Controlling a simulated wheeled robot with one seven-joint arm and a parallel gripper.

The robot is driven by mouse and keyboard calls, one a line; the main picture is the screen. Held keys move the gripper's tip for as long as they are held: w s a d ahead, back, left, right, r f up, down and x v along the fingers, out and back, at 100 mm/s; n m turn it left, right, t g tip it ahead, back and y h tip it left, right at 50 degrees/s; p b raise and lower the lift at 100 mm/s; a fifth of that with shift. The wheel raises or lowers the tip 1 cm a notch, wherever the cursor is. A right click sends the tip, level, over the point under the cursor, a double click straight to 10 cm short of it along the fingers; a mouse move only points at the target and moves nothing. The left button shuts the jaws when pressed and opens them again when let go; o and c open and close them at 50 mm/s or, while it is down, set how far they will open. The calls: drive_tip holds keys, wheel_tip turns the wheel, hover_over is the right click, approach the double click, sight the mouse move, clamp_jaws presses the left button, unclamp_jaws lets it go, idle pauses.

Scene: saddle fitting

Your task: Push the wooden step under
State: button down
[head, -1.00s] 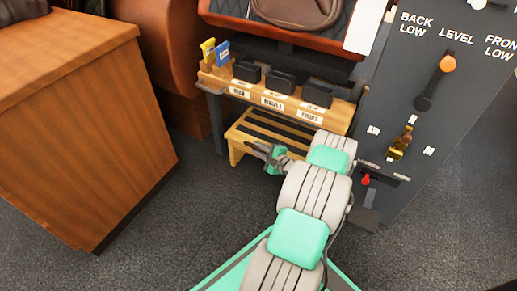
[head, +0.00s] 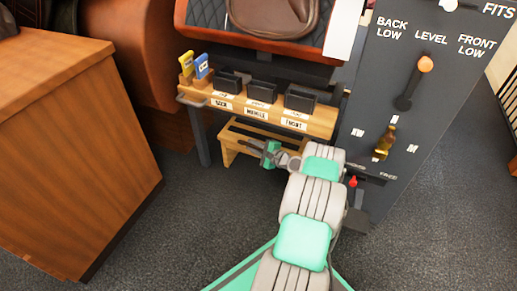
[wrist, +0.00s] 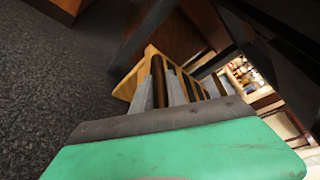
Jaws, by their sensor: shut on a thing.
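The wooden step (head: 231,145) is low and light brown with dark strips on its top. It stands on the floor, mostly beneath the wooden bench (head: 240,103), with its front part still showing. My gripper (head: 257,147) is at the step's front edge, shut on the step. In the wrist view the step (wrist: 130,84) lies ahead, and the grey fingers (wrist: 162,92) of my gripper reach onto its near edge. The exact contact is partly hidden by the gripper's own body.
A grey lever panel (head: 430,95) stands close on the right. A wooden cabinet (head: 75,150) is on the left. The carpet (head: 190,215) between is clear.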

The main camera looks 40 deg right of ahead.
drive_tip(key=c, duration=1.3)
unclamp_jaws()
drive_tip(key=shift+w+d, duration=0.1)
drive_tip(key=shift+d, duration=0.1)
drive_tip(key=shift+r, duration=0.1)
drive_tip(key=p+v, duration=0.3)
drive_tip(key=v, duration=0.4)
drive_tip(key=shift+s+r, duration=0.1)
drive_tip(key=shift+s, duration=0.3)
